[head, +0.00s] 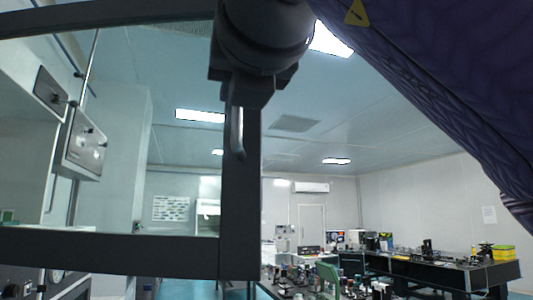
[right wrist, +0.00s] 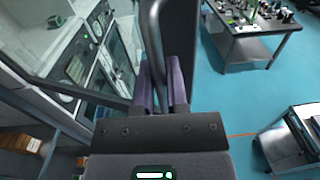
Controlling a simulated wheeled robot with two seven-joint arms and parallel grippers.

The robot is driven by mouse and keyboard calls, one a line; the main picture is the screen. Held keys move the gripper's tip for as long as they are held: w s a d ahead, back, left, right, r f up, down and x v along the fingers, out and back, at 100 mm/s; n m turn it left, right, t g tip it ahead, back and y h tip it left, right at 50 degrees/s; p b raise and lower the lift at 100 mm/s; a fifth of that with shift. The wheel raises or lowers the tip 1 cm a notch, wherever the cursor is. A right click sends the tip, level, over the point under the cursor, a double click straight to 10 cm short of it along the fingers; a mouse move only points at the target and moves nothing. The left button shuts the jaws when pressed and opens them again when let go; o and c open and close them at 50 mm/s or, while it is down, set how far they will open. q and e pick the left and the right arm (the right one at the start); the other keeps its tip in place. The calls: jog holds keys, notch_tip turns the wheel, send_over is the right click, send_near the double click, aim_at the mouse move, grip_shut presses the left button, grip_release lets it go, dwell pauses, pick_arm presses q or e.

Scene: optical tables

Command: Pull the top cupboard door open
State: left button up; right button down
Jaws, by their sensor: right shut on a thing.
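The cupboard door (head: 240,200) is a dark frame around a clear glass pane, large at the left of the head view. Its upright bar also shows in the right wrist view (right wrist: 181,40). A curved metal handle (head: 237,135) is on that bar, and it rises between my fingers in the right wrist view (right wrist: 153,45). My right gripper (right wrist: 162,88) is shut on the handle, with a purple finger on each side. In the head view my wrist hides the handle's upper part. The room shows through the glass; how far the door stands open is hard to tell. My left gripper is out of view.
White equipment with a panel (head: 85,145) shows through the glass at left. Optical tables with instruments (head: 440,268) stand at the back right. In the right wrist view a table (right wrist: 250,45) and a cart (right wrist: 290,140) stand on open blue floor (right wrist: 225,95).

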jog(key=shift+s, duration=0.15)
jog(key=c, duration=0.7)
grip_release()
jog(key=b+v, duration=0.3)
jog(key=v, duration=0.7)
